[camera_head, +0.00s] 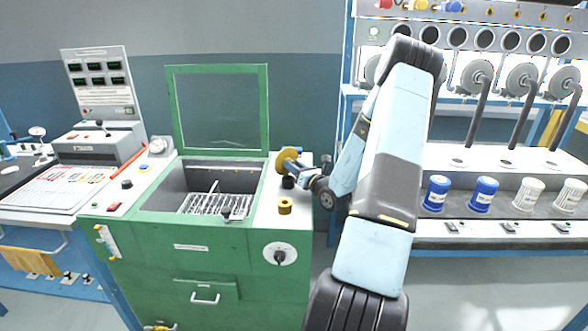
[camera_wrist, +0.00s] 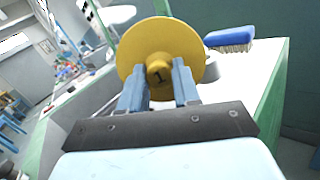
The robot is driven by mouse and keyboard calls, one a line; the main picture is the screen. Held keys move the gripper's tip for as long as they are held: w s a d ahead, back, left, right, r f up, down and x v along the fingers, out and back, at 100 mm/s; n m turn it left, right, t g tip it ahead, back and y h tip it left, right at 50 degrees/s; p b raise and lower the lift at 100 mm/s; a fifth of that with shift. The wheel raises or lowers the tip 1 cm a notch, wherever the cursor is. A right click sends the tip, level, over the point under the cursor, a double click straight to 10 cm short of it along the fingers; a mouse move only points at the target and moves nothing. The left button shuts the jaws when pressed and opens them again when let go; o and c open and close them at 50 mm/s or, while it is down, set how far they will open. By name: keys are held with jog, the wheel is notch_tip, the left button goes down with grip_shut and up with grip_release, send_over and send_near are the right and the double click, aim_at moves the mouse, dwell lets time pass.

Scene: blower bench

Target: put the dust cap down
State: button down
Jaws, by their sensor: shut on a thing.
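The dust cap (camera_wrist: 160,50) is a yellow disc with a raised hub marked "1". My gripper (camera_wrist: 160,88) is shut on the hub, with one blue finger on each side, and the disc faces the wrist camera.
A blue brush (camera_wrist: 230,38) lies near the edge in the wrist view.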

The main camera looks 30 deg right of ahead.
jog(key=shift+f, duration=0.3)
jog(key=shift+s+f, duration=0.2)
jog(key=shift+f, duration=0.2)
